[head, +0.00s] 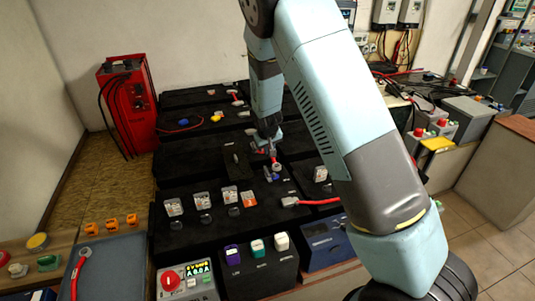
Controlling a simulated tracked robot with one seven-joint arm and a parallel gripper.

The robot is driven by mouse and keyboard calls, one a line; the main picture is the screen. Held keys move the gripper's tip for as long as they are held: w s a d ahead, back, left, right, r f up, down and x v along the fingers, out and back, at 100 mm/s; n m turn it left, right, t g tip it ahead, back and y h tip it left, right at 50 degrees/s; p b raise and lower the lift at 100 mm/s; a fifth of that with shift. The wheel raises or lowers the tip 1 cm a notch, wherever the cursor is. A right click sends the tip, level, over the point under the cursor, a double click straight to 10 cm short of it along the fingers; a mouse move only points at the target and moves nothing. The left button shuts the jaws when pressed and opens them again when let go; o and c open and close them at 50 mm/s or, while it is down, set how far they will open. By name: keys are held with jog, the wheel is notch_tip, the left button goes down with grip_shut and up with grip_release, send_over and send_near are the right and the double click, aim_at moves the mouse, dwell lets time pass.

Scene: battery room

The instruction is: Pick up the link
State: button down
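My gripper (271,147) is at the end of my blue-grey arm, pointing down over the black battery blocks in the middle of the head view. A small red piece with a pale end (274,161) shows right at the fingertips. It may be the link, but it is too small to tell whether the fingers hold it or are only close to it. A short red cable with a metal lug (83,258) lies on the grey case at lower left, away from my gripper. I cannot tell which of these the task calls the link.
Black battery blocks (180,240) fill the middle, with upright pale tags (202,200) and a red cable (318,202) in front of my gripper. A red charger (127,100) stands at back left. A grey device with a red knob (185,283) is in front. My arm hides much of the right.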

jog(key=s+r, duration=0.2)
jog(key=s, duration=0.1)
jog(key=s+d+r, duration=0.1)
jog(key=s+r, duration=0.1)
jog(key=s, duration=0.1)
jog(key=s+d+r, duration=0.1)
jog(key=s+r, duration=0.1)
jog(key=s, duration=0.1)
jog(key=shift+s+d, duration=0.1)
jog(key=shift+s+d+r, duration=0.15)
jog(key=shift+s+r, duration=0.05)
jog(key=shift+s, duration=0.25)
jog(key=shift+s+d+r, duration=0.1)
jog(key=shift+s+r, duration=0.05)
jog(key=shift+s, duration=0.25)
